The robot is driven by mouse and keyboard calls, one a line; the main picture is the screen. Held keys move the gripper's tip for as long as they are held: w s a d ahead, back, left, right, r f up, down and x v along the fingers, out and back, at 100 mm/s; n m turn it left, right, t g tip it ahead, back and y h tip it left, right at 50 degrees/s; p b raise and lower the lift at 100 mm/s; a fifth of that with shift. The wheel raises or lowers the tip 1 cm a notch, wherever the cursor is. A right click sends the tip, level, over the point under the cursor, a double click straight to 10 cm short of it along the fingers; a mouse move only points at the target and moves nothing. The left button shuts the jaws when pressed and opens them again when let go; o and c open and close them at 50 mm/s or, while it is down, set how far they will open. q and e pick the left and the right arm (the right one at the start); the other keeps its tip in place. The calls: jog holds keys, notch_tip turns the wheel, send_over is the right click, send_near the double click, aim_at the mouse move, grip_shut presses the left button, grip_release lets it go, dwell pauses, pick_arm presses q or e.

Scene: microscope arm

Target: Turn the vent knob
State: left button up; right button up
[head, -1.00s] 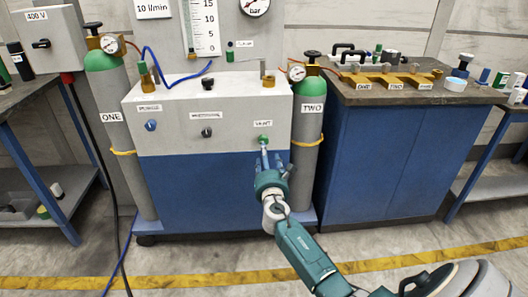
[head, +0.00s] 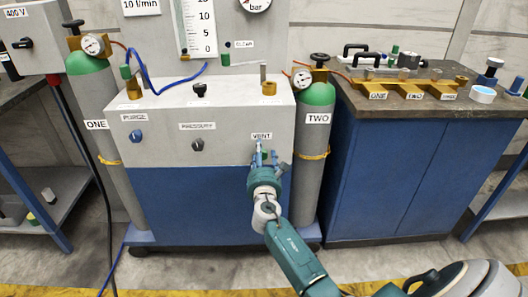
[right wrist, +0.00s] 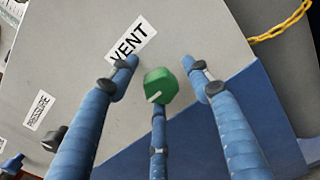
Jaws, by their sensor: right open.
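The green vent knob (right wrist: 160,86) sits on the grey front panel below the VENT label (right wrist: 130,41) in the right wrist view. Its white pointer mark faces the lower left. In the head view the VENT label (head: 262,136) shows, and the knob is largely covered by my fingers. My right gripper (head: 264,158) is in front of the knob. In the right wrist view my right gripper (right wrist: 165,85) is open, with blue fingers spread to the left, right and below the knob. I cannot tell whether any finger touches it. My left gripper is not in view.
The pressure knob (head: 198,145) and blue purge knob (head: 136,136) are left on the same panel. Gas cylinder TWO (head: 313,165) with a yellow chain stands close on the right. A blue workbench (head: 385,180) is beyond it.

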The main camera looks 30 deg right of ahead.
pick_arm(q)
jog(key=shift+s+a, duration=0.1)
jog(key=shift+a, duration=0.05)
pick_arm(e)
jog(key=shift+c, duration=1.3)
jog(key=c, duration=0.9)
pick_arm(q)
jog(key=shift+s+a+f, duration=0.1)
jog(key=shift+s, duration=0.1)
